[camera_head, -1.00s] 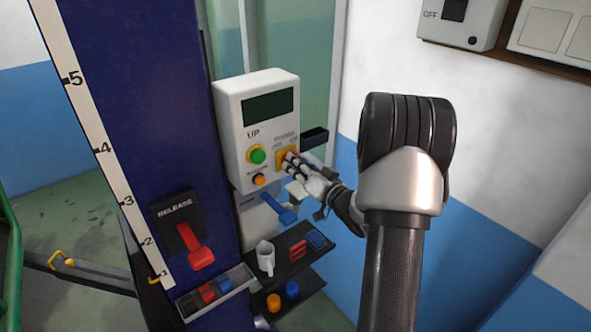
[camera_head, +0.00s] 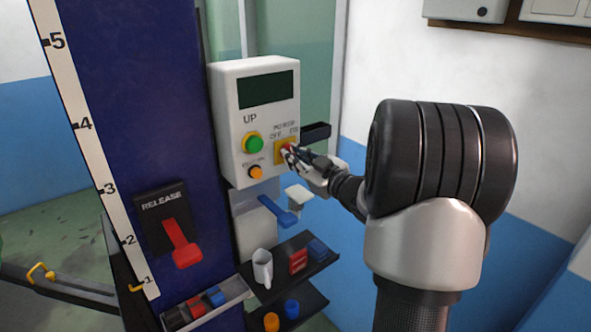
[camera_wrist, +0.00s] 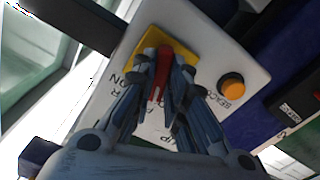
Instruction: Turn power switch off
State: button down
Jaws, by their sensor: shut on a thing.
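The white control box (camera_head: 226,110) is fixed to the blue column and carries a dark display, a green UP button and an orange button. Its power switch has a yellow plate (camera_head: 279,146) with OFF and ON lettering and a red knob. My gripper (camera_head: 290,153) is at this switch. In the wrist view, my gripper (camera_wrist: 164,85) has its fingers on both sides of the red knob (camera_wrist: 160,80) and is shut on it. The yellow plate (camera_wrist: 145,45) shows behind the fingers. The fingers partly cover the knob, so its exact setting is hard to read.
The green UP button (camera_head: 254,143) and orange button (camera_head: 255,172) lie left of the switch. A red release lever (camera_head: 183,245) is on the blue column (camera_head: 130,120).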

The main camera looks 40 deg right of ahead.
jog(key=shift+n+b, duration=1.75)
jog(key=shift+n, duration=0.15)
jog(key=c, duration=1.6)
grip_release()
jog(key=s, duration=1.2)
